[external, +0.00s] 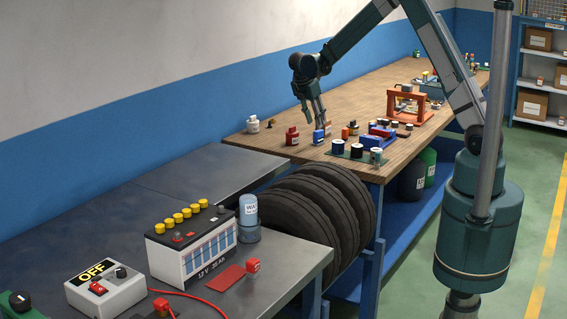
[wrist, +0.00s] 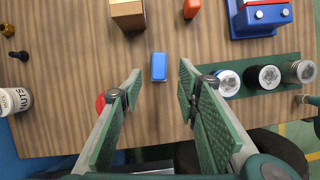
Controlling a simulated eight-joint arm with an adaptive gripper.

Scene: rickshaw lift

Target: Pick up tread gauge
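A small upright blue block (wrist: 159,67), which may be the tread gauge, stands on the wooden bench (wrist: 60,60) in the wrist view. It also shows in the external view (external: 318,136), near the bench's front edge. My gripper (wrist: 159,78) is open and empty, with its two green-padded fingers on either side of the line to the block. The block appears just beyond the fingertips, and no contact shows. In the external view my gripper (external: 321,121) points down close above the block. I cannot tell the exact height gap.
A green mat (wrist: 250,88) with several round cans lies right. A blue-and-red vise (wrist: 258,18), an orange piece (wrist: 190,8) and a brown box (wrist: 127,12) stand farther back. A nuts jar (wrist: 15,100) is left.

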